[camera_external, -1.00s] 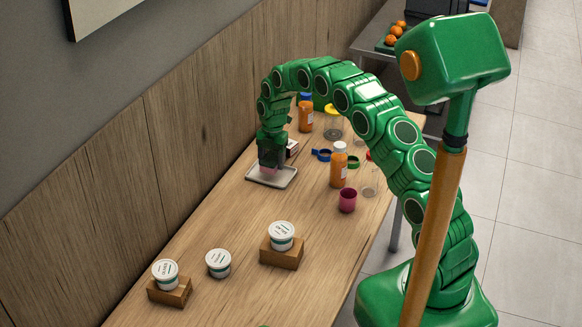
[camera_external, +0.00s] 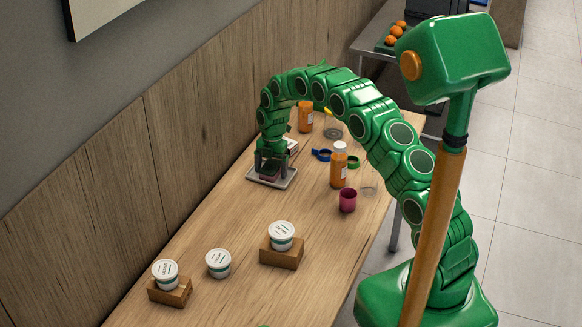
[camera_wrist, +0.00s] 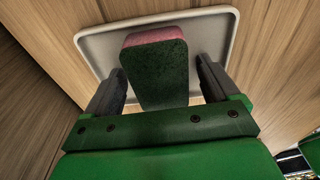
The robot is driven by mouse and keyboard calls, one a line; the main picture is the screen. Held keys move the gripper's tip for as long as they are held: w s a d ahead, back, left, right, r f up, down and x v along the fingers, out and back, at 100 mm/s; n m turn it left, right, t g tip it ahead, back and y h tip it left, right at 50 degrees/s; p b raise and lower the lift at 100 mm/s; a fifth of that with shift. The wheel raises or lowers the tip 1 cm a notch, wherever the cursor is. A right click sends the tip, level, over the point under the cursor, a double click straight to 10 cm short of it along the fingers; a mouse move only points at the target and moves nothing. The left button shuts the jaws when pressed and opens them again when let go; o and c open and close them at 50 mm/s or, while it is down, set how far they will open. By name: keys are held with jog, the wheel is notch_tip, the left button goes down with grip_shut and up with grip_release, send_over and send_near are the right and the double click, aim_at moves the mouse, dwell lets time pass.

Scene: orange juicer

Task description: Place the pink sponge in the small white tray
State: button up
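The pink sponge (camera_wrist: 157,72), with a dark green scouring face toward the camera, lies in the small white tray (camera_wrist: 228,24), within its rim. In the external view the tray (camera_external: 287,181) rests on the wooden table near the wall, and my gripper (camera_external: 270,172) is low over it, hiding most of the sponge. In the wrist view my gripper (camera_wrist: 160,74) is open, one finger on each side of the sponge, with a visible gap at the right finger. The left finger is very close to the sponge; contact there cannot be told.
Orange bottles (camera_external: 339,166), a magenta cup (camera_external: 348,200) and a blue ring-like item (camera_external: 321,155) stand right of the tray. The table between tubs and tray is clear.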

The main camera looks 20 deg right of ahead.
aim_at(273, 164)
jog(key=shift+r, duration=0.1)
notch_tip(273, 164, up, 12)
jog(key=w+d, duration=0.1)
jog(key=s+d+r+m, duration=0.7)
jog(key=s+r, duration=0.3)
jog(key=r, duration=0.1)
jog(key=s+d+r+m, duration=0.3)
jog(key=s+r+m, duration=0.1)
jog(key=s, duration=0.3)
jog(key=s+d+r+m, duration=0.2)
jog(key=s+r+m, duration=0.15)
jog(key=s, duration=0.45)
jog(key=s+d+m, duration=0.2)
jog(key=s+m, duration=0.2)
jog(key=s, duration=0.6)
jog(key=s+d+m, duration=0.2)
jog(key=s+m, duration=0.2)
jog(key=s, duration=0.6)
jog(key=s+d+m+h, duration=0.1)
jog(key=s+d+m, duration=0.2)
jog(key=s, duration=0.7)
jog(key=shift+s+r+m+g, duration=0.2)
jog(key=shift+m+g, duration=0.2)
jog(key=shift+m, duration=0.55)
